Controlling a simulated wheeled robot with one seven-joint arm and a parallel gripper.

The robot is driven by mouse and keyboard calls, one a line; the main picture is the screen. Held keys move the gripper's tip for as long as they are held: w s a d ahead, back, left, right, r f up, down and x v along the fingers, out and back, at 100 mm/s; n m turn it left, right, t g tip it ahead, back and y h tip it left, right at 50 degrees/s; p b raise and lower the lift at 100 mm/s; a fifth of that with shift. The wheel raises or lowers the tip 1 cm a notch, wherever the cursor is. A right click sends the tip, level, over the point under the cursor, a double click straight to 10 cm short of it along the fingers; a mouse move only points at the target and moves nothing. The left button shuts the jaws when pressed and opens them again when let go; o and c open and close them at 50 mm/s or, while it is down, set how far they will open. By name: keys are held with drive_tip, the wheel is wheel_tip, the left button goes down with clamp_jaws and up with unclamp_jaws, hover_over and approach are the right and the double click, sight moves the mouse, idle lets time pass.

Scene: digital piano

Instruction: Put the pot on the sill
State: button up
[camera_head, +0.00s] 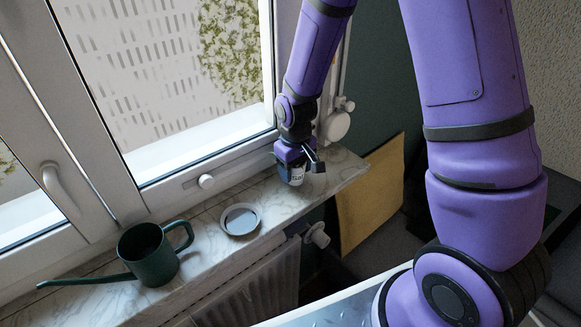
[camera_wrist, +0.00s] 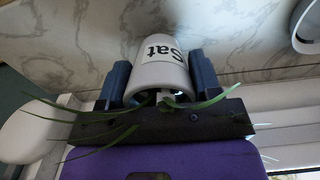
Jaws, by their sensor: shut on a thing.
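The pot (camera_wrist: 163,62) is white with dark "Sat" lettering and holds a plant with thin green leaves, seen in the wrist view. My gripper (camera_wrist: 155,85) is shut on it, with one dark blue finger on each side. Much of the plant is hidden by the gripper.
A green watering can (camera_head: 150,258) stands on the sill at the left. A round white-rimmed dish (camera_head: 240,219) lies between it and the pot. The window frame (camera_head: 205,180) runs behind the sill, and a radiator (camera_head: 262,285) is below its front edge.

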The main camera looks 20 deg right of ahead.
drive_tip(key=shift+f, duration=0.75)
drive_tip(key=shift+f, duration=0.1)
drive_tip(key=o, duration=1.1)
wheel_tip(320, 180, up, 12)
drive_tip(key=shift+r, duration=0.25)
drive_tip(key=s+d+r+m+t, duration=0.1)
drive_tip(key=s+d+r, duration=0.1)
drive_tip(key=s+r, duration=0.35)
drive_tip(key=s+d+r+m+t, duration=0.1)
drive_tip(key=s+d+r+t, duration=0.15)
drive_tip(key=r, duration=0.55)
drive_tip(key=shift+m+t, duration=0.8)
drive_tip(key=shift+t, duration=0.05)
drive_tip(key=shift+s+d+r, duration=0.55)
drive_tip(key=shift+s+r, duration=0.65)
drive_tip(key=shift+s, duration=1.05)
drive_tip(key=shift+s+d+r, duration=0.55)
drive_tip(key=shift+s+r, duration=0.7)
drive_tip(key=shift+s, duration=1.05)
drive_tip(key=shift+s+d+r, duration=0.55)
drive_tip(key=shift+s+r, duration=0.65)
drive_tip(key=shift+s, duration=1.05)
